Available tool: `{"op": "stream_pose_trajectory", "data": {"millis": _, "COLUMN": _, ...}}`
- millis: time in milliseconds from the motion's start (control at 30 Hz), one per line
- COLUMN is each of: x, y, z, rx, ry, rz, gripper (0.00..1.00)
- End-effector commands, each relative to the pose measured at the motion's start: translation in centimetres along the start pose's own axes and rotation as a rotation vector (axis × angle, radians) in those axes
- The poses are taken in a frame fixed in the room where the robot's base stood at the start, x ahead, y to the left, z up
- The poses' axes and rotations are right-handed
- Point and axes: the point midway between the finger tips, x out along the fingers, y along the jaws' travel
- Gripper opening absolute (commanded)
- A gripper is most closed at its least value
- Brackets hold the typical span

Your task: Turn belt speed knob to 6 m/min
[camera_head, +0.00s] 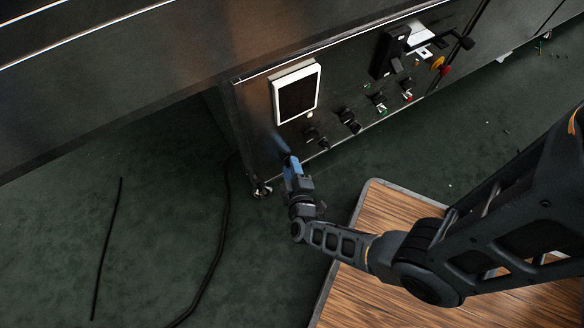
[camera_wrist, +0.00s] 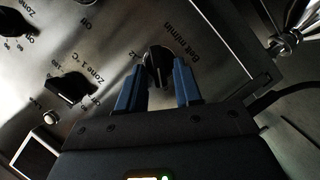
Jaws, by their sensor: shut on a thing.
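The belt speed knob (camera_wrist: 157,66) is a black knob at the centre of the wrist view, with the printed words "Belt m/min" beside it. My gripper (camera_wrist: 158,85) has its two blue fingers on either side of this knob and is shut on it. In the head view my gripper (camera_head: 283,148) reaches the lower left corner of the control panel (camera_head: 258,128). There the fingers and arm hide the belt knob. The pointer's exact reading cannot be made out; a "2" shows near the knob's left side.
The "Zone 1 °C" knob (camera_wrist: 70,91) sits left of the belt knob, with another zone knob (camera_wrist: 35,14) above it. A white-framed screen (camera_head: 297,91), a black switch handle (camera_head: 390,52) and several buttons are on the panel. A black cable (camera_head: 222,225) lies on the floor.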

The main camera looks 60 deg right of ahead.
Motion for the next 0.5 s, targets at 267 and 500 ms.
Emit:
{"op": "stream_pose_trajectory", "data": {"millis": 267, "x": 0.14, "y": -0.16, "z": -0.04, "rx": -0.071, "ry": 0.001, "rz": 0.030, "gripper": 0.04}}
{"op": "stream_pose_trajectory", "data": {"millis": 500, "x": 0.14, "y": -0.15, "z": -0.08, "rx": -0.083, "ry": 0.001, "rz": 0.034, "gripper": 0.04}}
